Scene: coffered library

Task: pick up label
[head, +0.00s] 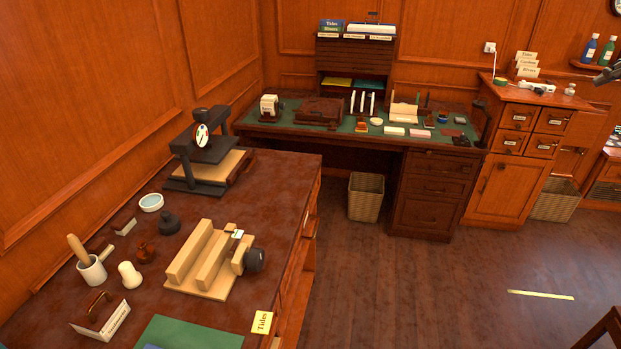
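A cream label reading "Tides" (261,322) lies on the near desk (283,210), close to its right edge and beside a green mat. Other cards stand upright on the cabinet at the right, the top one also reading "Tides" (526,56). A dark grey mechanical part (607,75) shows at the right picture edge, perhaps my gripper. It is cut off, and I cannot tell whether it is open or shut. It is far from the label on the near desk, and nothing is seen touching that label.
The near desk also holds a wooden block fixture (211,262), a black press (203,150), a mortar (92,270) and a green mat (190,334). A second desk (430,155) stands behind with a waste basket (366,196). The floor (420,290) to the right is open.

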